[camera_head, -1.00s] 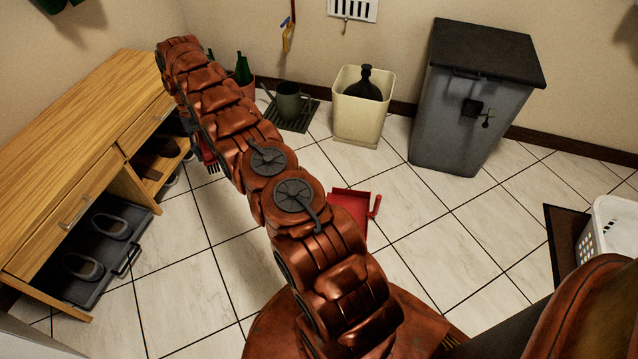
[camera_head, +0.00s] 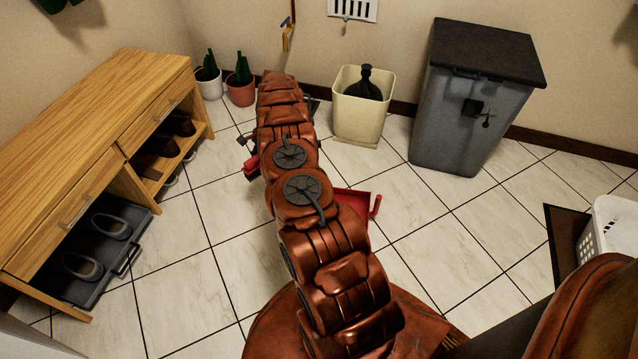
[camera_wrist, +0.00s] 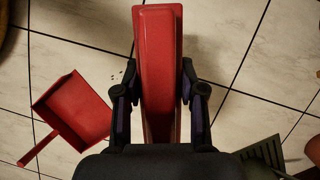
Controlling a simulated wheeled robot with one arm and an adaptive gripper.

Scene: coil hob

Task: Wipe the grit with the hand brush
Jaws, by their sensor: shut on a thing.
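The red hand brush (camera_wrist: 158,40) is held between the two dark fingers of my gripper (camera_wrist: 158,85) in the wrist view. Its long red back faces the camera, so its bristles are hidden. In the head view a red part of the brush (camera_head: 250,165) shows left of my arm, which hides much of my gripper. A few dark specks of grit (camera_wrist: 117,75) lie on the pale tiles just left of the brush in the wrist view. I cannot make out grit in the head view.
A red dustpan (camera_wrist: 72,108) lies on the floor left of the brush; it also shows in the head view (camera_head: 357,205), partly behind my arm. A shoe bench (camera_head: 95,150) stands left, potted plants (camera_head: 240,90) behind, a cream bin (camera_head: 362,115) and grey bin (camera_head: 465,110) right.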

